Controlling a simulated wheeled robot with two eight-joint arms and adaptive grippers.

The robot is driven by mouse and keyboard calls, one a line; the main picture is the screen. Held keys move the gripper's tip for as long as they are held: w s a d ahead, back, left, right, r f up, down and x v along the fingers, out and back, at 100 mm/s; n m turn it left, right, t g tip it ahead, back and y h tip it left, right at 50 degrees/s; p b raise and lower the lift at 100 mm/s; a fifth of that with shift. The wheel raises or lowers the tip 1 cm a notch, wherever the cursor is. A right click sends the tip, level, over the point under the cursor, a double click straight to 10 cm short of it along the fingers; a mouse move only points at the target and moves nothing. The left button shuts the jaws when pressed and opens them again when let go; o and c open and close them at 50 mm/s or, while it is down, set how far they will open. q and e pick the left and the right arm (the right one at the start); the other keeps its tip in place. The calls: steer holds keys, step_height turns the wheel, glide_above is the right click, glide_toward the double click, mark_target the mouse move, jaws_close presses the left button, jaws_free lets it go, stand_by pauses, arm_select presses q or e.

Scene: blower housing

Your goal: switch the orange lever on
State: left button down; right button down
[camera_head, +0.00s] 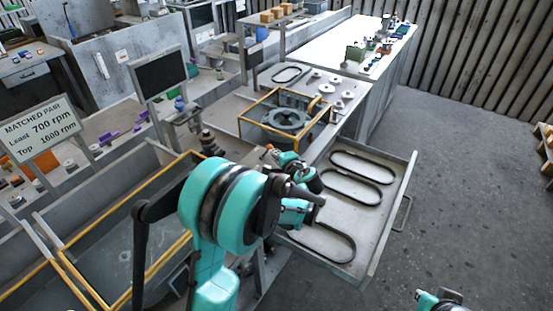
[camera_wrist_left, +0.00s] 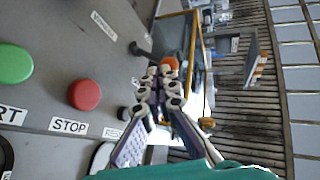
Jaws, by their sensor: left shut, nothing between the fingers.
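The orange lever's rounded orange end (camera_wrist_left: 170,63) shows at the tips of my left gripper (camera_wrist_left: 165,76) in the left wrist view. The gripper's fingers are closed together with nothing held between them. The tips overlap the orange end in the picture; I cannot tell whether they touch it. In the head view a small orange spot (camera_head: 269,148) shows just past my left wrist, and my arm hides most of the hand there. Of my right arm, only a piece shows at the bottom right; its fingers do not show.
A grey panel (camera_wrist_left: 65,60) carries a green button (camera_wrist_left: 13,63), a red button (camera_wrist_left: 85,95) and a STOP label (camera_wrist_left: 68,125). A yellow-framed guard (camera_head: 240,121) surrounds a round grey housing (camera_head: 286,119). An open drawer (camera_head: 380,225) with black belts juts out at right.

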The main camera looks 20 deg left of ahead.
arm_select(q)
steer(key=shift+r, duration=0.1)
steer(key=shift+a+r+h+p, duration=0.2)
steer(key=shift+a+h+p, duration=0.1)
steer(key=shift+p, duration=0.3)
steer(key=shift+a+r+n+g+p, duration=0.1)
steer(key=shift+r+n+g+p, duration=0.05)
steer(key=shift+n+g+p, duration=0.15)
